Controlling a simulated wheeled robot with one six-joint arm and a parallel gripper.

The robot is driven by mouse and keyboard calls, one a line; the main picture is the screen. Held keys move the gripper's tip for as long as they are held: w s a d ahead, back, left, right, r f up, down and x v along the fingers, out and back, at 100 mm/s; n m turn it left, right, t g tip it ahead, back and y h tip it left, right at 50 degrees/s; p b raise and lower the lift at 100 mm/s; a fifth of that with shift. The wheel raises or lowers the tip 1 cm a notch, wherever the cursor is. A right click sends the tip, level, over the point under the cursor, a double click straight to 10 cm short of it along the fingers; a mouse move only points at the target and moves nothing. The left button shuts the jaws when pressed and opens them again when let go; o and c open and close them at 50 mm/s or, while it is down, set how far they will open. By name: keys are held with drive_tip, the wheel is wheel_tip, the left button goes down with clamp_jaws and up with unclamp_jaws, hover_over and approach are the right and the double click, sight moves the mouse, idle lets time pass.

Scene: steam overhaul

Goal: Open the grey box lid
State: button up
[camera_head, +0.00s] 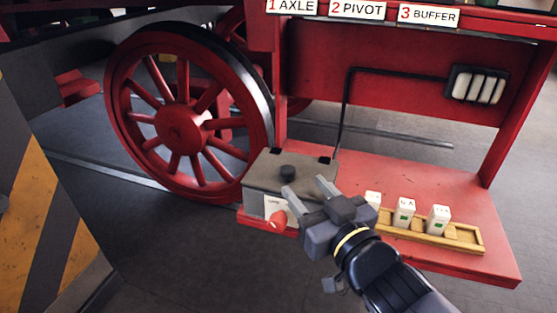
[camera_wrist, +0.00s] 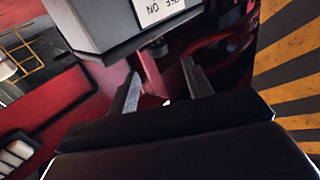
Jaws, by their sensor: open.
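The grey box (camera_head: 258,176) stands on the red running board beside the wheel. Its lid (camera_head: 310,167) looks shut and flat, with a round black knob (camera_head: 288,172) on top and dark hinge-like pieces at its far edge. A white label (camera_head: 276,207) is on its front. My gripper (camera_head: 307,187) is open and empty, just in front and to the right of the knob, apart from it as far as I can tell. In the wrist view, the open fingers (camera_wrist: 161,72) point toward a grey labelled box (camera_wrist: 105,22) at the top.
A wooden tray (camera_head: 470,240) with several white blocks lies to the right. A thin black pipe (camera_head: 345,110) rises behind the box. A large red spoked wheel (camera_head: 180,128) stands at left.

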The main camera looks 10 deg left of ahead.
sight(290, 171)
drive_tip(key=x, duration=0.9)
drive_tip(key=shift+w+a, duration=0.15)
drive_tip(key=shift+w, duration=0.1)
drive_tip(key=shift+c, duration=0.3)
drive_tip(key=shift+f, duration=0.1)
clamp_jaws()
